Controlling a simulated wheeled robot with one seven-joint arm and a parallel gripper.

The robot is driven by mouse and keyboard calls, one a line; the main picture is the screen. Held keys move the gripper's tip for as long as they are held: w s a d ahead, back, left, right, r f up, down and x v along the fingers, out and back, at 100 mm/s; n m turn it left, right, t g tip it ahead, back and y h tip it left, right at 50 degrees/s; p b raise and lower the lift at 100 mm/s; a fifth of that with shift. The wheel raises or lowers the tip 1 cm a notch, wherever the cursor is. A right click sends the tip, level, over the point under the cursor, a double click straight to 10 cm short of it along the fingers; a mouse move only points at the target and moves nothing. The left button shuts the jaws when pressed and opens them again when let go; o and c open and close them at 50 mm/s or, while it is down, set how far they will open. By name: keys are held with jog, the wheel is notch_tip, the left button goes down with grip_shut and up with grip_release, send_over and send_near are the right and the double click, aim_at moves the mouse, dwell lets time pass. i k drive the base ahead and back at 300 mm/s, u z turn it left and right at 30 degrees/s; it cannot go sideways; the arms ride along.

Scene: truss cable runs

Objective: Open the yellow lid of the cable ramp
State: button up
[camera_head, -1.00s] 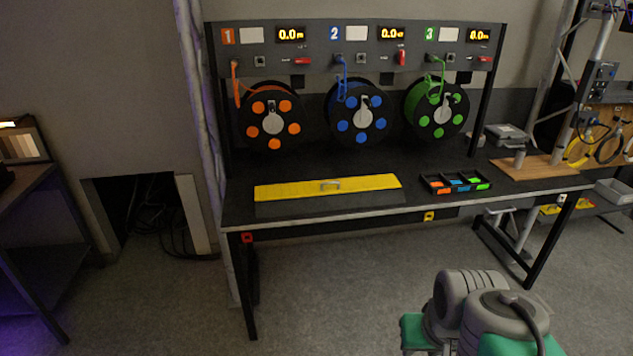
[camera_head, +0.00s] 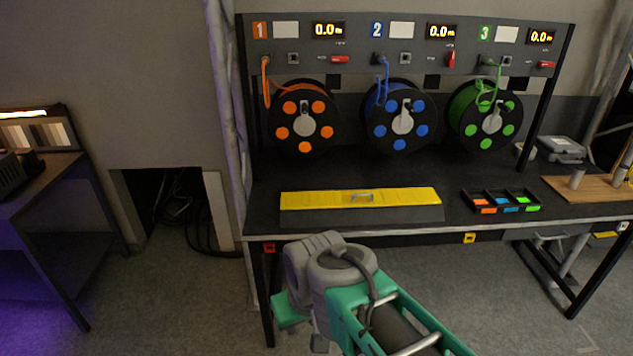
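The cable ramp's yellow lid (camera_head: 318,199) lies flat and closed along the front of the black bench. A grey handle (camera_head: 362,197) sits near the middle of the lid. The ramp's dark sloped front (camera_head: 400,215) shows below the lid. My arm, grey and green, rises from the bottom of the view, in front of the bench and below the lid. My gripper's fingers do not show in this view. Nothing of mine touches the lid.
A black tray (camera_head: 500,202) with orange, blue and green pieces sits right of the ramp. Orange (camera_head: 304,119), blue (camera_head: 402,117) and green (camera_head: 489,117) cable reels stand behind. A wooden board (camera_head: 590,188) lies at the bench's right. Open floor lies in front.

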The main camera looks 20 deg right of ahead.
aim_at(418, 196)
jog(key=z, duration=0.05)
jog(key=i, duration=0.85)
jog(key=z, duration=0.85)
jog(key=i, duration=0.4)
jog(key=z, duration=0.4)
